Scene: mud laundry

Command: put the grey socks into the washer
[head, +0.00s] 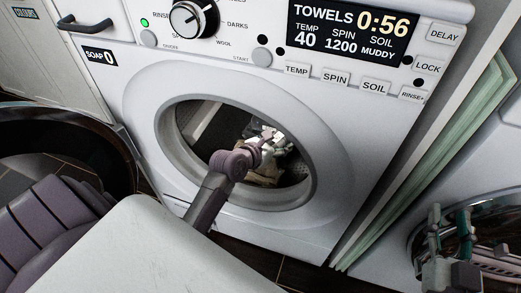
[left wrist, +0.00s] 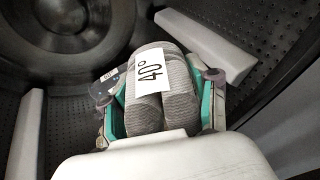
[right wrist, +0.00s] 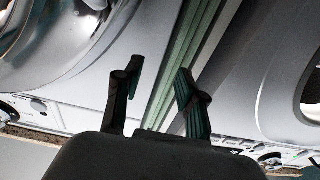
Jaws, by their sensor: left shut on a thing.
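The washer (head: 240,207) stands in front of me with its round opening uncovered, and my left arm reaches through it. The drum interior (left wrist: 60,95) fills the left wrist view, with dark perforated walls and pale ribs. My left gripper (left wrist: 160,105) is inside the drum, its green-lined fingers shut on the grey socks (left wrist: 172,75), a ribbed grey bundle with a white "40°" label. In the head view that gripper (head: 268,145) is small and the socks are hard to make out. My right gripper (right wrist: 157,85) is open and empty, outside at the right.
The washer panel (head: 345,32) reads TOWELS, 40, 1200, MUDDY and 0:56; the soap display (head: 100,56) reads 0. Green panels (head: 430,160) stand in the gap to the right. Another machine with a round door (head: 425,235) is beyond, near my right gripper. A dark round rim (head: 75,112) is at left.

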